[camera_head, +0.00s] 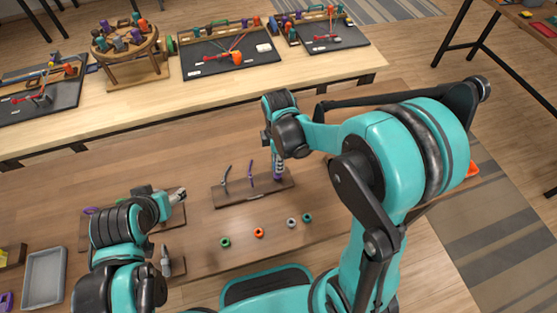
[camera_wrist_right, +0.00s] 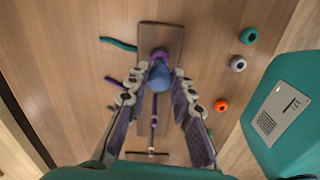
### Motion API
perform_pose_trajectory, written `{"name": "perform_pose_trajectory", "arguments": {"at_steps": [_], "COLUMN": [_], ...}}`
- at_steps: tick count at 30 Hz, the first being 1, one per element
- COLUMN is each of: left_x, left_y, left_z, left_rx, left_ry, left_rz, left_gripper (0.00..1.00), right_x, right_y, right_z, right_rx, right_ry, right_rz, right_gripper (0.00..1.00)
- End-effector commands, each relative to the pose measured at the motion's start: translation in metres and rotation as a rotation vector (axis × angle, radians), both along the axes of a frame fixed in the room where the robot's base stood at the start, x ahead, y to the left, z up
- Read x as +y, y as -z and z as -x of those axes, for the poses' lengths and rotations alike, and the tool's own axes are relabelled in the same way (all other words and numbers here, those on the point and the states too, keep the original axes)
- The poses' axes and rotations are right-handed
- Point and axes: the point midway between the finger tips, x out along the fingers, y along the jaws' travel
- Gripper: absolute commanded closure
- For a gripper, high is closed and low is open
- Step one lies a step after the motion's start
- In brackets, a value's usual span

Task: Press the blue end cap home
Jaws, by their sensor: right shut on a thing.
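The blue end cap (camera_wrist_right: 160,76) sits between the fingertips of my right gripper (camera_wrist_right: 158,82) in the right wrist view. That gripper is shut on it. A purple collar shows just beyond the cap, above the wooden board (camera_wrist_right: 174,37). Whether the cap is fully seated cannot be told. In the head view my right gripper (camera_head: 277,160) points down over the right end of the same board (camera_head: 230,199), and the cap is hidden there. My left gripper (camera_head: 178,195) is at the left, away from the board; its finger opening is unclear.
Green (camera_head: 225,241), orange (camera_head: 259,232), grey (camera_head: 292,223) and teal (camera_head: 307,217) rings lie in front of the board. Curved cords (camera_head: 226,178) stand on it. A grey tray (camera_head: 43,277) is at the left. A light table (camera_head: 130,112) with other stations stands behind.

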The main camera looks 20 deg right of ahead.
Motion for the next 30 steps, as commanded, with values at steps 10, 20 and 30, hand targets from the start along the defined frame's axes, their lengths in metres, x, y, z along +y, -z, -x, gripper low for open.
{"name": "perform_pose_trajectory", "arguments": {"at_steps": [10,20,30], "left_x": [0.0000,0.0000,0.0000], "left_y": [0.0037,0.0044,0.0044], "left_z": [0.0000,0.0000,0.0000], "left_rx": [0.000,0.000,0.000], "left_ry": [0.000,0.000,0.000], "left_rz": [0.000,0.000,0.000], "left_gripper": [0.39,0.39,0.39], "right_x": [0.0000,0.0000,0.0000], "right_y": [0.0034,0.0040,0.0040], "right_z": [0.0000,0.0000,0.0000], "right_rx": [0.000,0.000,0.000], "right_ry": [0.000,0.000,0.000], "right_rz": [0.000,0.000,0.000], "right_gripper": [0.89,0.89,0.51]}}
